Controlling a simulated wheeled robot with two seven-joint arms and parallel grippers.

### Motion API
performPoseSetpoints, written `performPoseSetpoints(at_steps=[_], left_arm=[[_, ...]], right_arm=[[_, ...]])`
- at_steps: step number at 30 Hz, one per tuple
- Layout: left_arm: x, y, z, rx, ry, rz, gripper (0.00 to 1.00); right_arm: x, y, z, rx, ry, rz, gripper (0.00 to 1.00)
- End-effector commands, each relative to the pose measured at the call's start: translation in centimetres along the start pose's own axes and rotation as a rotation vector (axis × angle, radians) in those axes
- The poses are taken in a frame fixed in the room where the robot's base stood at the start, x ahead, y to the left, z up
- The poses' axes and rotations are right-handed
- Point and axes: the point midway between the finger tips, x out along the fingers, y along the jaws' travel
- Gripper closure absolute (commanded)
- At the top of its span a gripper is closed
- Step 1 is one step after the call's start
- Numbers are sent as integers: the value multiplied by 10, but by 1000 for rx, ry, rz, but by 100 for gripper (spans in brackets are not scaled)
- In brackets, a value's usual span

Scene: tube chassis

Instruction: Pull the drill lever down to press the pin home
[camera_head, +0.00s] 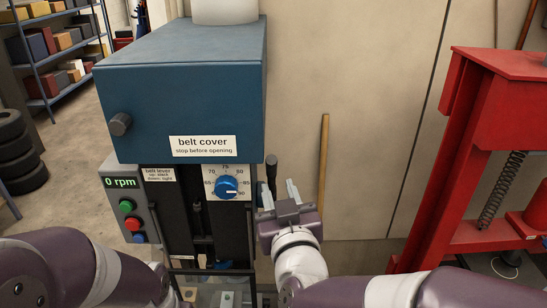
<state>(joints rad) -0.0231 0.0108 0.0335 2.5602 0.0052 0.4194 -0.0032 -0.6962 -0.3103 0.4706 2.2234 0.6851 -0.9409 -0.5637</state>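The blue-topped drill press (185,88) stands at centre left. A dark lever with a black knob (271,162) rises at its right side, beside the speed dial. My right gripper (279,190) is just below and right of the knob, its two grey fingers pointing up and apart. The lever's lower part runs down by the left finger; I cannot tell whether they touch. My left arm (65,268) crosses the lower left; its gripper does not show clearly. The pin is not discernible; the work area at the bottom edge is mostly cut off.
A control box (128,205) reads 0 rpm, with green, red and blue buttons. The blue dial (226,187) sits on the drill front. A red press frame (480,150) stands at right, and a wooden handle (323,165) leans on the wall. Shelves and tyres (18,150) are at left.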

Motion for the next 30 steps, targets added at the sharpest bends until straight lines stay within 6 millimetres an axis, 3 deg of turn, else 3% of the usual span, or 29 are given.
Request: performPoseSetpoints(at_steps=[6,12,18,26,30], left_arm=[[-22,0,-3,0,1,0,100],[-37,0,-4,0,1,0,100],[-42,0,-5,0,0,0,100],[-41,0,-5,0,0,0,100],[-41,0,-5,0,0,0,100]], right_arm=[[48,1,-4,0,-4,1,66],[79,0,-3,1,-4,-1,66],[94,0,-1,1,-3,-3,66],[95,0,0,2,-2,-3,66],[95,0,0,2,-2,-3,100]])
